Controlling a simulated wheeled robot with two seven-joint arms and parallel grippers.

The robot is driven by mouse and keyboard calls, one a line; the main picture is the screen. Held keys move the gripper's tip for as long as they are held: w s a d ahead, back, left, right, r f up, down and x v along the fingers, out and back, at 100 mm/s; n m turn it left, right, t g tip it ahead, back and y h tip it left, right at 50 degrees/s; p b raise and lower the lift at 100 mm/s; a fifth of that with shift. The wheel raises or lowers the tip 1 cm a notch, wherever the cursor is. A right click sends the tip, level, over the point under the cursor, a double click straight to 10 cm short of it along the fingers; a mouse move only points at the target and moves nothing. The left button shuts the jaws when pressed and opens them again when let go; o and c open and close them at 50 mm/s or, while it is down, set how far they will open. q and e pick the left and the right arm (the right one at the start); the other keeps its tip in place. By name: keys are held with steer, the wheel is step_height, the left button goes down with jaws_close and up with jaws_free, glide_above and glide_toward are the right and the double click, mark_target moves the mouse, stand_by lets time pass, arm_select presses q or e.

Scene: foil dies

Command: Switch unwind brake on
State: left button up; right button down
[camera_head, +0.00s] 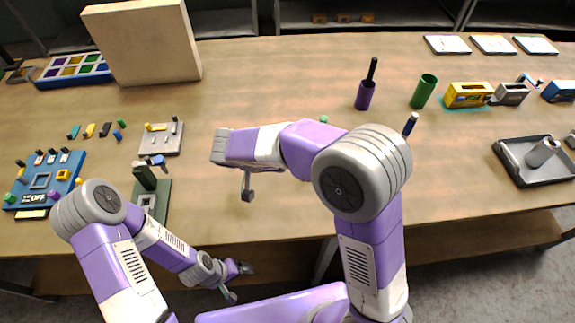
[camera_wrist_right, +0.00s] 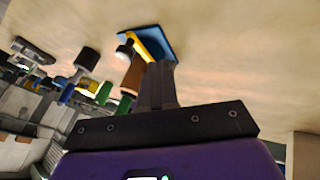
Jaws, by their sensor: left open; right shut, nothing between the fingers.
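A blue control panel (camera_head: 24,180) lies at the table's left end in the head view. It carries several small levers along its back, a yellow block, a green knob, a purple knob and a label reading OFF. I cannot tell which control is the unwind brake. My left gripper (camera_head: 238,283) is open and empty, low in front of the table's edge, to the right of the panel. My right gripper (camera_head: 248,194) is shut and empty above the middle of the table, well right of the panel. Its closed fingers also show in the right wrist view (camera_wrist_right: 157,86).
A grey plate (camera_head: 152,145) and a green fixture (camera_head: 150,188) stand between the panel and my right gripper. A large beige box (camera_head: 145,45) stands behind. A purple cup (camera_head: 365,95), green cup (camera_head: 423,92) and dark tray (camera_head: 530,172) are right. The table's middle is mostly clear.

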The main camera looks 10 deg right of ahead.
steer(key=p+v, duration=0.1)
steer(key=v, duration=0.7)
steer(key=shift+s, duration=0.2)
